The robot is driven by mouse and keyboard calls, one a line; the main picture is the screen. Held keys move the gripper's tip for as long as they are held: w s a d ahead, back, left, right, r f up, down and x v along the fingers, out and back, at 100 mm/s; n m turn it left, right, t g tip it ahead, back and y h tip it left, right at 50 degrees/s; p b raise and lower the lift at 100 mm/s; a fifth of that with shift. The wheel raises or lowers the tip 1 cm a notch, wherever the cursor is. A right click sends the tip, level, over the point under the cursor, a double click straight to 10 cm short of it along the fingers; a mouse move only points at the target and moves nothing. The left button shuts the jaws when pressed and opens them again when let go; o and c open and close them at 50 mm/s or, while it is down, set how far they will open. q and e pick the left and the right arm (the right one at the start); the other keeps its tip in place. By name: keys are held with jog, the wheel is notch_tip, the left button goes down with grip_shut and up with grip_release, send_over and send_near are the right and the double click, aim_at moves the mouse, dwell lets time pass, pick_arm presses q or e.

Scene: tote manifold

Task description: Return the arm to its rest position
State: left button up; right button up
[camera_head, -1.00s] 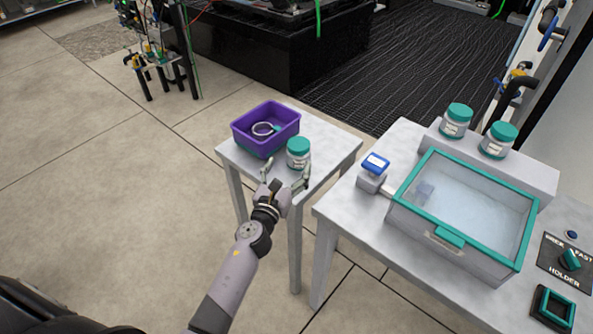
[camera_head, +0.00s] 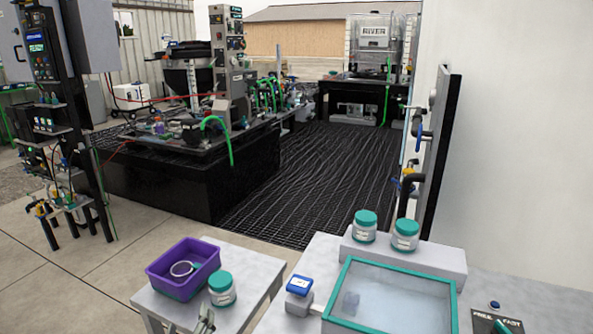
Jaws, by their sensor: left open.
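Only a small part of my left gripper (camera_head: 205,319) shows at the bottom edge of the head view, just in front of and left of a white jar with a teal lid (camera_head: 222,289). The gripper is open and appears apart from the jar. The rest of the left arm is below the frame.
A larger grey table at right holds a clear-lidded box with a teal frame (camera_head: 404,268), a blue-topped block (camera_head: 299,292), and two teal-lidded jars (camera_head: 365,227) on a raised ledge. A black bench (camera_head: 160,185) with equipment stands behind. Floor is open at left.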

pick_arm(q)
jog(key=s+a+f+n+g+y, duration=0.2)
jog(key=s+a+f+n+g, duration=0.15)
jog(key=s+n, duration=0.6)
jog(key=s+d+f+n+g+h, duration=0.25)
jog(key=s+d+n+g, duration=0.25)
jog(key=s+n, duration=0.45)
jog(key=s+d+f+n+g+h, duration=0.1)
jog(key=s+d+n+g+h, duration=0.45)
jog(key=s, duration=0.75)
notch_tip(320, 180, down, 22)
jog(key=n+y+p, duration=0.1)
jog(key=y+p, duration=0.1)
jog(key=s+a+f+g+p, duration=0.1)
jog(key=s+a+f, duration=0.1)
jog(key=s+f, duration=1.4)
jog(key=shift+s+a+f+g+p, duration=0.25)
jog(key=shift+s+g+p, duration=0.1)
jog(key=shift+g+p, duration=0.05)
